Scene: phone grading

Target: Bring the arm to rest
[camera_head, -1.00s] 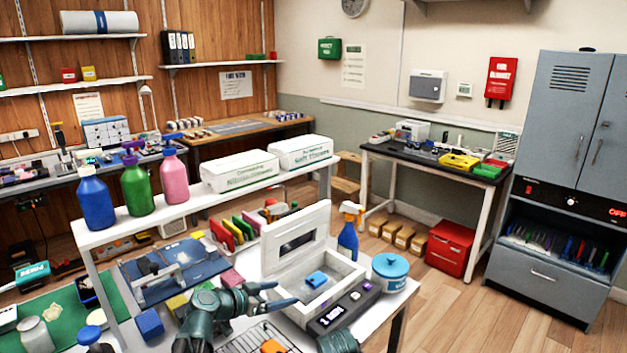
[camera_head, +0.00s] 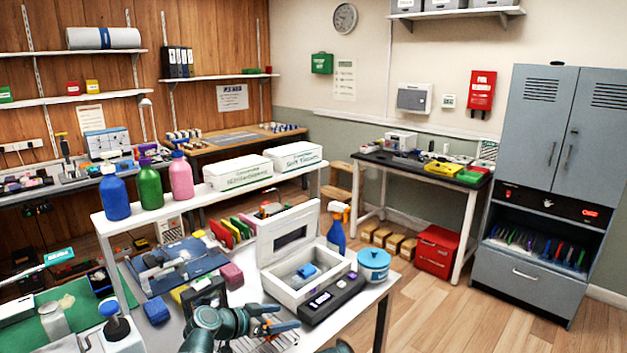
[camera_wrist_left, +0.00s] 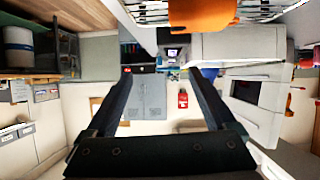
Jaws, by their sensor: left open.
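My left gripper (camera_head: 282,322) is low in the middle of the head view, over the front of the white bench and left of the open white box. Its dark fingers point right. In the left wrist view my left gripper (camera_wrist_left: 160,78) has its two fingers wide apart with nothing between them. The dark green wrist of my left arm (camera_head: 213,325) comes in from the bottom edge. My right gripper does not show.
The white box (camera_head: 277,285) has its lid up and a blue block (camera_head: 307,270) inside. A blue tub (camera_head: 373,266) and a spray bottle (camera_head: 337,232) stand beside it. An orange piece (camera_head: 262,328) lies by my left gripper. The floor (camera_head: 440,310) at right is clear.

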